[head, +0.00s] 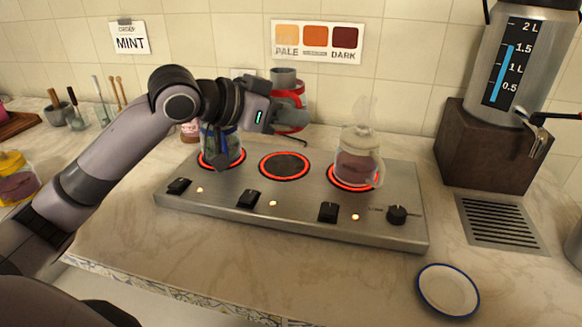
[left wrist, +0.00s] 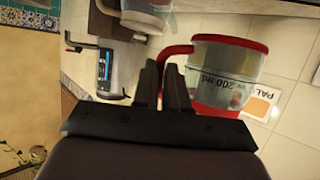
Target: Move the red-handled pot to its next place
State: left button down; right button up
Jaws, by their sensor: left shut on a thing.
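The red-handled pot (head: 290,97) shows behind my left gripper (head: 268,117) in the head view, at the back of the stove and partly hidden by the gripper. In the left wrist view it is a clear glass pot (left wrist: 225,62) with a red rim, red base and a "200 ml" mark. My left gripper (left wrist: 172,85) is shut on its red handle (left wrist: 176,49). The pot seems held above the surface; its exact height is hard to tell. My right gripper is not in view.
The steel stove (head: 290,207) has a bare middle burner (head: 284,165). A glass pot (head: 224,152) stands on the left burner, a steaming glass pot (head: 358,165) on the right one. The samovar (head: 520,70), drain grille (head: 497,220) and blue-rimmed saucer (head: 447,290) are at right.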

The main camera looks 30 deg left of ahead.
pick_arm(q)
notch_tip(320, 180, down, 6)
jog(key=shift+r+b, duration=0.15)
jog(key=shift+b, duration=0.35)
notch_tip(320, 180, down, 4)
jog(key=shift+r+b, duration=0.25)
jog(key=shift+b, duration=0.1)
jog(key=c, duration=1.1)
grip_release()
jog(key=shift+f, duration=0.15)
jog(key=shift+c, duration=0.2)
